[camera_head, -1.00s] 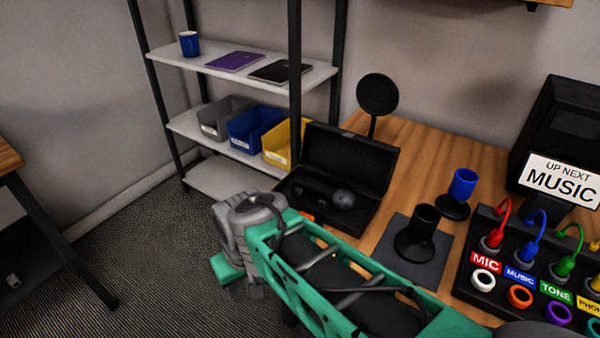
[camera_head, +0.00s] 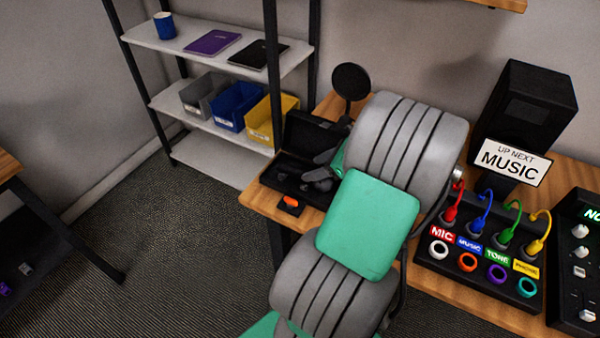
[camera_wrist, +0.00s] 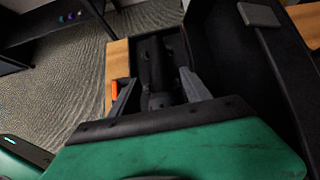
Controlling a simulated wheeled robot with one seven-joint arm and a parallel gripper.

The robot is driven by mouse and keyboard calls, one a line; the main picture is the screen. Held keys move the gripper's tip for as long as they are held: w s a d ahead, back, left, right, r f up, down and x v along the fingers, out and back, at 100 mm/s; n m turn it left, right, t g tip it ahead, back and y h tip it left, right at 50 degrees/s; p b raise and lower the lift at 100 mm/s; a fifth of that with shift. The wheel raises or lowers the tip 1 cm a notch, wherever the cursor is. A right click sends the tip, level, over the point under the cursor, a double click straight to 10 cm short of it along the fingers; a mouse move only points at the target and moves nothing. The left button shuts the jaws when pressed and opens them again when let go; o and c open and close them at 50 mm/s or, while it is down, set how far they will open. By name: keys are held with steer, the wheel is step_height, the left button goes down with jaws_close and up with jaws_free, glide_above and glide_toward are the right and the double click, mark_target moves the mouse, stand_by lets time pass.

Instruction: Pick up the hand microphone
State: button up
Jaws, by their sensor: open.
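The hand microphone (camera_wrist: 155,66) is black and lies in an open black case (camera_head: 276,185) at the left end of the wooden desk. In the wrist view it runs away from me inside the case, with its thicker part near my fingers. My gripper (camera_wrist: 157,97) is open, with one finger on each side of the microphone's near part. Whether the fingers touch it I cannot tell. In the head view my gripper (camera_head: 327,167) is over the case, and my arm hides part of the case and the microphone.
An orange item (camera_head: 291,202) sits on the desk's front edge beside the case. A round black disc on a stand (camera_head: 351,82) is behind it. A shelf with bins (camera_head: 238,106) stands left. To the right are a panel with coloured cables (camera_head: 480,262) and a MUSIC sign (camera_head: 512,162).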

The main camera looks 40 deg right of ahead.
mark_target(304, 172)
steer(key=b+x, duration=0.1)
steer(key=x, duration=0.4)
steer(key=shift+a+f, duration=0.2)
steer(key=shift+f, duration=0.1)
steer(key=shift+s, duration=0.1)
steer(key=shift+c, duration=0.4)
jaws_close()
steer(key=shift+r, duration=0.1)
